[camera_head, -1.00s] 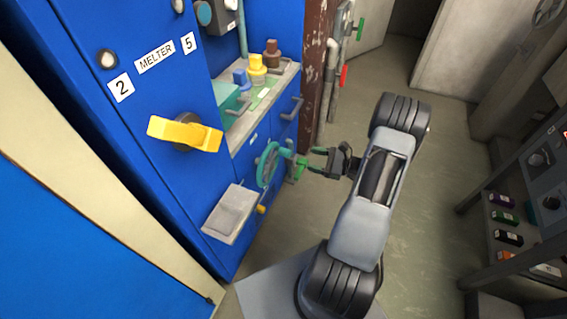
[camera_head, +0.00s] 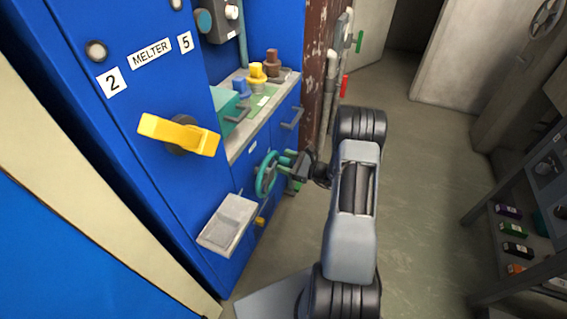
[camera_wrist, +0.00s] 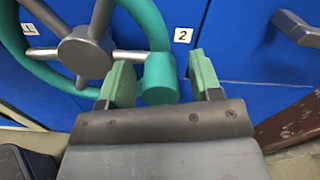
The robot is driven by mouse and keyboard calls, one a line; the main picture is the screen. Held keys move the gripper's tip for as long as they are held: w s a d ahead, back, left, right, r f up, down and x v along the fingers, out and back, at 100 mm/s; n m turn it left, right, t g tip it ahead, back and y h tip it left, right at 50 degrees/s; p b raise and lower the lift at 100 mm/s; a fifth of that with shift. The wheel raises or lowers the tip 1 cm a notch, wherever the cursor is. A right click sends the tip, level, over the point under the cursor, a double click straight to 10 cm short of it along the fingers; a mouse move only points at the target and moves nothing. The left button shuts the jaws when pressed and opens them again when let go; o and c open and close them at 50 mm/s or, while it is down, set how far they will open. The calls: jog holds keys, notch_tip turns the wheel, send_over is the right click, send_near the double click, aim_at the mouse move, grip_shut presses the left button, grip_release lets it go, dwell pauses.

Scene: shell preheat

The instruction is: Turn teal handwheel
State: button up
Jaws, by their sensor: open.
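The teal handwheel (camera_head: 264,175) is mounted on the front of the blue cabinet, with a grey hub and spokes. In the wrist view its teal rim (camera_wrist: 153,22) fills the upper left. Its teal knob handle (camera_wrist: 160,78) sits between the two green fingers of my gripper (camera_wrist: 162,80). The left finger is close beside the knob; a gap shows on the right side. My gripper (camera_head: 287,165) is open in the head view, right at the wheel, where its fingers partly overlap the wheel's handle.
A yellow lever (camera_head: 178,135) sticks out of the blue melter panel. A grey box (camera_head: 228,222) juts out below, left of the wheel. A counter (camera_head: 270,98) with yellow, blue and brown items is above. A rack (camera_head: 520,240) stands at right; the floor (camera_head: 430,190) between is clear.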

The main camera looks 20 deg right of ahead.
jog(key=shift+w+a, duration=0.3)
jog(key=shift+w, duration=0.05)
jog(key=shift+c, duration=0.4)
jog(key=shift+d+r, duration=0.1)
jog(key=shift+d, duration=0.05)
grip_shut()
